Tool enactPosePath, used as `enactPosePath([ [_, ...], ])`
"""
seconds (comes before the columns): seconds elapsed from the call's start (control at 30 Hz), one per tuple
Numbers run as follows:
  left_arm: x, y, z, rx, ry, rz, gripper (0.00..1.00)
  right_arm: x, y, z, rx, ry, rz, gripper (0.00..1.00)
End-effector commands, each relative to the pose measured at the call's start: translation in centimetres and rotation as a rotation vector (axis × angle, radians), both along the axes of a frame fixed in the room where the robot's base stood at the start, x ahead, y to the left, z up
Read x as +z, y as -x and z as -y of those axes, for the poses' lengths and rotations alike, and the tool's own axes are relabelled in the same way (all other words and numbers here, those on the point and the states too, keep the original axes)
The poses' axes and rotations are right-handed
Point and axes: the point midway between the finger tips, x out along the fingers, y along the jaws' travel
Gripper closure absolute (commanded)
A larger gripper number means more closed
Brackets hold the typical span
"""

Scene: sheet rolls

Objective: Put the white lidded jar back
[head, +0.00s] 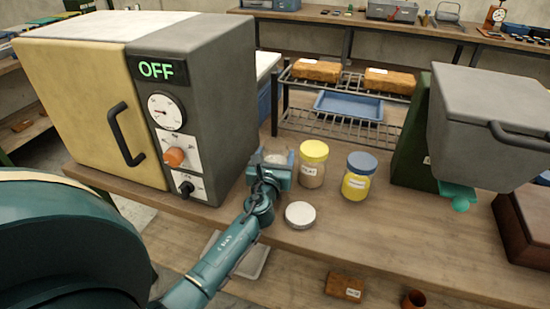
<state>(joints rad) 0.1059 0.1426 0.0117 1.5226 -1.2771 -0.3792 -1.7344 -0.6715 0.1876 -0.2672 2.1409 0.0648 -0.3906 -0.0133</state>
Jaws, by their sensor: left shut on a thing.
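My left gripper (270,178) is shut on a clear jar (276,157) at the bench, beside the grey oven. Only the jar's upper part shows; the gripper hides most of the rest. Its top looks open, with no lid on it. A round white lid (300,213) lies on the bench near the front edge, to the right of my left gripper and apart from it. A yellow-lidded jar (313,165) and a blue-lidded jar (357,177) with yellow contents stand upright to the right. My right gripper is not in view.
The oven (215,105) reads OFF, its cream door shut. A wire rack (385,128) behind holds brown blocks and a blue tray (348,104). A grey hopper machine (490,115) stands at right.

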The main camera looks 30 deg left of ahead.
Motion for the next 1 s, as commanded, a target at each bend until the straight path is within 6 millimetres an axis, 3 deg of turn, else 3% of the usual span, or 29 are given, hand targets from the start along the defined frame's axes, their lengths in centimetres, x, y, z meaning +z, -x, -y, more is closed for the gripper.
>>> enactPosePath([
  [0.1, -0.2, 0.0, 0.0, 0.0, -0.001, 0.003, 0.68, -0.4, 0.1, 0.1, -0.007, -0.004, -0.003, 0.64],
  [0.13, -0.3, 0.0, 0.0, 0.0, 0.0, 0.0, 0.31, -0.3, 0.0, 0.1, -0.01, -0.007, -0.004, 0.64],
  [0.23, -0.2, 0.0, 0.0, 0.0, 0.0, 0.0, 0.23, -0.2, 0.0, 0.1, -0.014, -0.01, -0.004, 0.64],
  [0.57, 0.1, 0.2, 0.1, -0.001, 0.0, -0.001, 0.23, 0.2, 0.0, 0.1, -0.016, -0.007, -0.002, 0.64],
  [1.0, -0.1, 8.2, 3.4, -0.001, 0.0, -0.001, 0.23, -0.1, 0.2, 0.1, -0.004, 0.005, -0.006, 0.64],
])
